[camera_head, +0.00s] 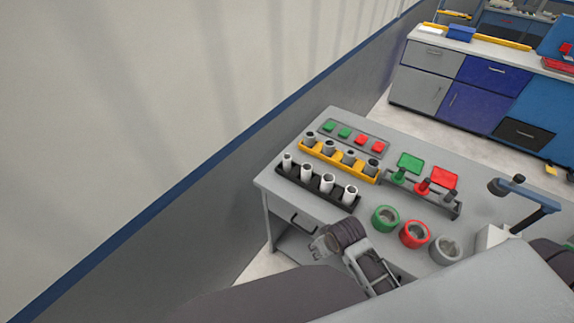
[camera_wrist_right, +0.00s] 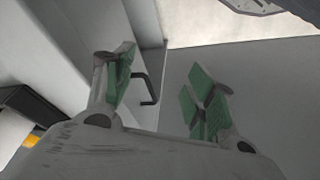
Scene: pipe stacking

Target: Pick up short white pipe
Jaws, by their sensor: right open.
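Several white pipes stand upright in a black rack (camera_head: 318,188) near the table's left front edge. One is the white pipe (camera_head: 349,194) at the rack's right end; another white pipe (camera_head: 287,162) is at its left end. I cannot tell surely which is the short one. My right gripper (camera_head: 318,246) is in front of the table's front edge, below and apart from the rack. In the right wrist view my right gripper (camera_wrist_right: 158,88) is open, with green pads and nothing between them. My left gripper is not in view.
Behind the black rack is a yellow rack (camera_head: 335,158) with grey pipes. Green, red and grey rings (camera_head: 385,218) lie to the right, near a stand with coloured plates (camera_head: 420,190). A drawer handle (camera_head: 303,223) is on the table's front. A wall runs along the left.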

